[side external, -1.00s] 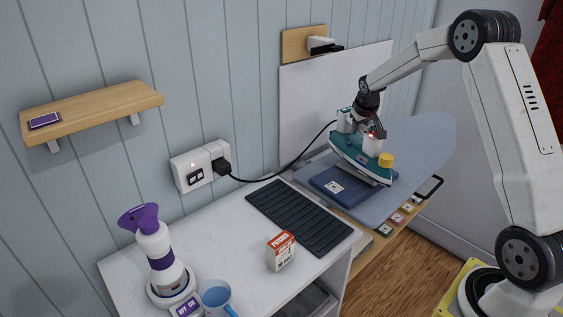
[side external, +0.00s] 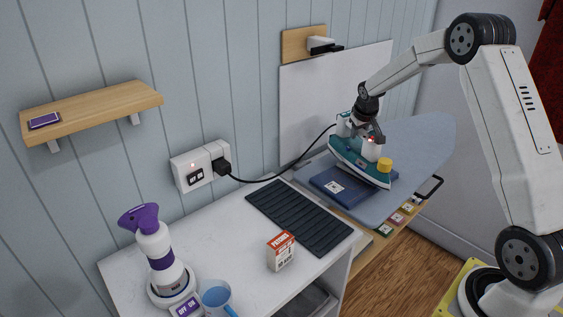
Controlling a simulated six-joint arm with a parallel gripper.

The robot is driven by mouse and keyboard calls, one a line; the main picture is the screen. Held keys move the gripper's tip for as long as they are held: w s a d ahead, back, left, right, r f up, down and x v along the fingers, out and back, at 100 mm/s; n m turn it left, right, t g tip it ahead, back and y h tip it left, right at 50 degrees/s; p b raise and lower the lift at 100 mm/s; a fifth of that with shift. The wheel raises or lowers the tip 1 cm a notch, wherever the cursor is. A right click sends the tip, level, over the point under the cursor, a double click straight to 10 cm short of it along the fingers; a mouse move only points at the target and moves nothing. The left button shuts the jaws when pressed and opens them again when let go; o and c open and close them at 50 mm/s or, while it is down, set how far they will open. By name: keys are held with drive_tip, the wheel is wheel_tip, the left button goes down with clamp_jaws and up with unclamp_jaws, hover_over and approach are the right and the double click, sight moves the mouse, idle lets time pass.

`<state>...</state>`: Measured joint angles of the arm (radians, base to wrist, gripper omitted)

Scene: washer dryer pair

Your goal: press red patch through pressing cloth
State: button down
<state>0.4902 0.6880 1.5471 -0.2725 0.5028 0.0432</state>
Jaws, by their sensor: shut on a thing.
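My gripper (side external: 368,128) is shut on the handle of a teal and white iron (side external: 358,162) with a yellow knob (side external: 384,165) near its front. The iron is over the right part of a dark blue folded cloth (side external: 352,197) on the grey-blue ironing board (side external: 425,140). Its soleplate is low, at or very near the cloth; exact contact is hard to tell. A white square marker (side external: 334,187) shows on the cloth. I cannot make out the red patch or a separate pressing cloth; the iron covers part of that area.
A black cord runs from the iron to a wall socket (side external: 192,172). Small coloured tagged squares (side external: 397,218) line the board's near edge. On the white counter are a dark ribbed mat (side external: 300,218), a box (side external: 281,250), a purple-white steamer (side external: 160,255) and a blue cup (side external: 216,296).

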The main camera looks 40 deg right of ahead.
drive_tip(key=shift+f, duration=0.6)
idle(7.4)
